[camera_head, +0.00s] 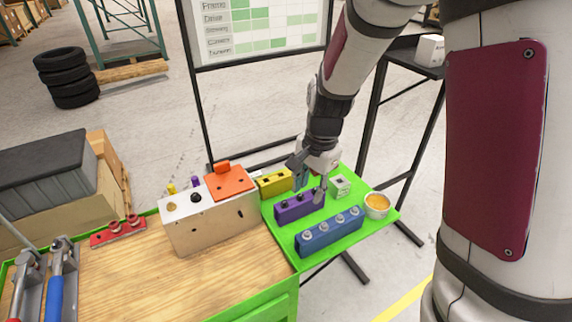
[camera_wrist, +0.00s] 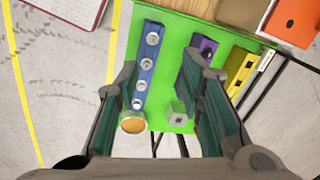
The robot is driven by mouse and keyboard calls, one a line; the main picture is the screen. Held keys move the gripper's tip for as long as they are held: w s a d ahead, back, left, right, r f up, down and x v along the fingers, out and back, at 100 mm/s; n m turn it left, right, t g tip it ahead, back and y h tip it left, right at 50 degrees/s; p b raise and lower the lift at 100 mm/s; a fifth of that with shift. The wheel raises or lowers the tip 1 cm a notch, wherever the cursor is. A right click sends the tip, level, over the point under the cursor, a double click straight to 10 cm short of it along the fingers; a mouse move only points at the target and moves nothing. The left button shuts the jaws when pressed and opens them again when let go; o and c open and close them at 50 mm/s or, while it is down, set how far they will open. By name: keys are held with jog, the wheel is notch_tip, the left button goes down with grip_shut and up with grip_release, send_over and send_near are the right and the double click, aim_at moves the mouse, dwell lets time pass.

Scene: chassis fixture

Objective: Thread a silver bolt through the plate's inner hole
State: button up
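Several silver bolts (camera_head: 330,231) stand in a row in the blue block (camera_head: 343,236) on the green surface. They also show in the wrist view (camera_wrist: 147,63), left of centre between my fingers. My gripper (camera_head: 311,190) is open and empty, fingers pointing down, over the purple block (camera_head: 290,212). In the wrist view the fingers (camera_wrist: 160,65) are wide apart. I cannot tell which hole is the inner one.
A yellow block (camera_head: 274,183), a small pale cube (camera_head: 340,186) and a round cup with orange contents (camera_head: 377,204) stand around the purple block. Red parts (camera_head: 118,230) and blue- and red-handled clamps (camera_head: 57,290) are at left. The wooden tabletop (camera_head: 150,285) in front is clear.

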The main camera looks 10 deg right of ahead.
aim_at(307, 232)
jog(key=shift+w+d+f+m+g+h+b, duration=0.25)
jog(key=shift+f+m+b, duration=0.3)
jog(key=shift+f, duration=2.05)
jog(key=shift+w+d+f+m+g+b, duration=0.15)
jog(key=shift+w+f+m+b, duration=0.3)
jog(key=shift+f, duration=2.15)
jog(key=shift+w+d+f+m+g+h+b, duration=0.2)
jog(key=shift+f+m+b, duration=0.45)
jog(key=shift+f, duration=1.95)
jog(key=shift+f, duration=0.1)
jog(key=shift+f+b, duration=0.9)
jog(key=shift+f, duration=0.85)
jog(key=shift+r, duration=0.2)
grip_shut()
